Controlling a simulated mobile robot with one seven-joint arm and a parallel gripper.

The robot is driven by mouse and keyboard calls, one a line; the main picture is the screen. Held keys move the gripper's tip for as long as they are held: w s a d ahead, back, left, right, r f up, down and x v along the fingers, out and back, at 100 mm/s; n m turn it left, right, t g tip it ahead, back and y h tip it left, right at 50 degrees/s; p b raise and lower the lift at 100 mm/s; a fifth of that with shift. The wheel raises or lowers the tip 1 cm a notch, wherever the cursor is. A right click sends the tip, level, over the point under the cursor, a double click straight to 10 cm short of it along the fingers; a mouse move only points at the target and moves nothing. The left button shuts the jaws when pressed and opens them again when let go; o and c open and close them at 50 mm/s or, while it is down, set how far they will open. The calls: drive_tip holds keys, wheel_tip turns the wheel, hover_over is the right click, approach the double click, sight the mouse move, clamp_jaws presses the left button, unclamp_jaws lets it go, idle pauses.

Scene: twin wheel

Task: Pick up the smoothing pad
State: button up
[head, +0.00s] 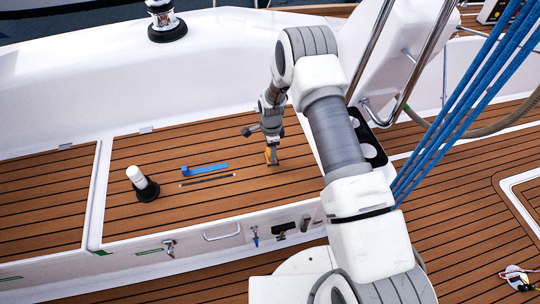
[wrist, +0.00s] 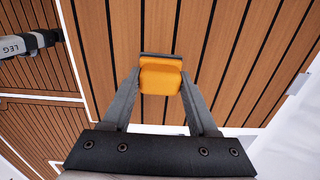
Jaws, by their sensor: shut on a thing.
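The smoothing pad (wrist: 160,78) is a yellow-orange block with a dark strip along its far edge. In the wrist view it sits between the tips of my two grey fingers, and my gripper (wrist: 159,88) is shut on it. In the head view the pad (head: 271,156) shows as a small yellow patch under my gripper (head: 271,148), at the right part of the wooden bench top (head: 130,220). I cannot tell whether its underside touches the wood.
A blue strip (head: 205,169) and a thin dark stick (head: 207,180) lie left of my gripper. A white and black upright piece (head: 142,184) stands farther left. Blue ropes (head: 455,100) and a steel rail (head: 420,70) rise at right. Small items hang on the bench front.

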drive_tip(key=s+d+r+p, duration=0.1)
drive_tip(key=s+d+r, duration=0.1)
drive_tip(key=d, duration=0.3)
drive_tip(key=s+d+r+p, duration=0.1)
drive_tip(key=s+d+r, duration=0.1)
drive_tip(key=d+r, duration=0.2)
drive_tip(key=shift+s+d+r, duration=0.2)
drive_tip(key=shift+s+d, duration=0.05)
drive_tip(key=shift+d, duration=0.45)
drive_tip(key=o, duration=0.9)
drive_tip(key=shift+c, duration=0.2)
drive_tip(key=c, duration=0.7)
drive_tip(key=shift+o, duration=0.2)
